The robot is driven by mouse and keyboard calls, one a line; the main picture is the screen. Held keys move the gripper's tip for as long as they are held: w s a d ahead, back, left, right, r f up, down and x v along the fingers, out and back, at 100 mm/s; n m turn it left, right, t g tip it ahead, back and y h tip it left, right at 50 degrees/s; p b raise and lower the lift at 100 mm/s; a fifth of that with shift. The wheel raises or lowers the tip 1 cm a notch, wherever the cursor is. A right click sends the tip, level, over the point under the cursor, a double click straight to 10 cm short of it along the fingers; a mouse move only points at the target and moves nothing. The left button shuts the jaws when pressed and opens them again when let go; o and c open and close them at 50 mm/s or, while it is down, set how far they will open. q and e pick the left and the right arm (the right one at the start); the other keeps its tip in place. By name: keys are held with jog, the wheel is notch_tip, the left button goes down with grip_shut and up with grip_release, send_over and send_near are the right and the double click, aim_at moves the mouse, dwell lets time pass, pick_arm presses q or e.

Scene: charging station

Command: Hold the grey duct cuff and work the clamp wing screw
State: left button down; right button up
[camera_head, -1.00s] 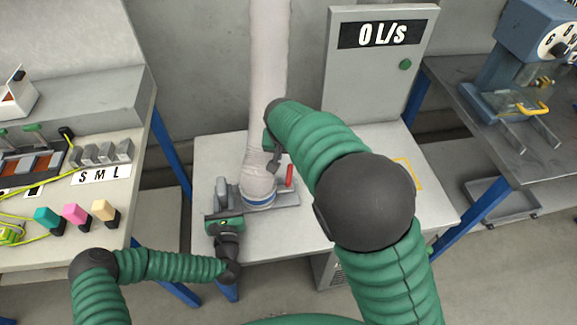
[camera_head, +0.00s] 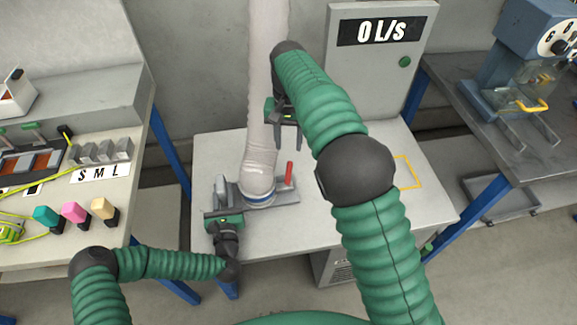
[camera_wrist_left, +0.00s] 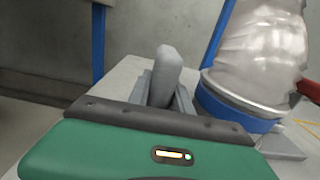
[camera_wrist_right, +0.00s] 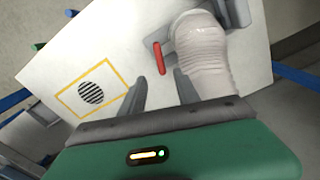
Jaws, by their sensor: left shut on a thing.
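The pale grey duct (camera_head: 260,160) hangs down to a blue ring (camera_head: 260,199) on a grey base plate (camera_head: 286,196). A red lever (camera_head: 289,174) stands up at the ring's right side; I cannot tell whether it is the wing screw. My left gripper (camera_head: 222,190) is shut on a grey upright grip (camera_wrist_left: 165,72) left of the ring; its fingers flank the grip in the left wrist view. My right gripper (camera_head: 286,140) is open and empty, above the table and beside the duct. In the right wrist view, the red lever (camera_wrist_right: 159,58) lies beyond its fingers, apart from them.
A grey cabinet reading "0 L/s" (camera_head: 384,35) stands behind the white table (camera_head: 325,220). A yellow square with a round grille (camera_wrist_right: 91,93) marks the table's right part. A bench with coloured plugs (camera_head: 72,211) is at left; a dark bench with a blue machine (camera_head: 515,60) is at right.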

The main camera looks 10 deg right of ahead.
aim_at(288, 170)
notch_tip(288, 170, down, 12)
jog(key=shift+r, duration=0.15)
grip_shut()
dwell(0.3)
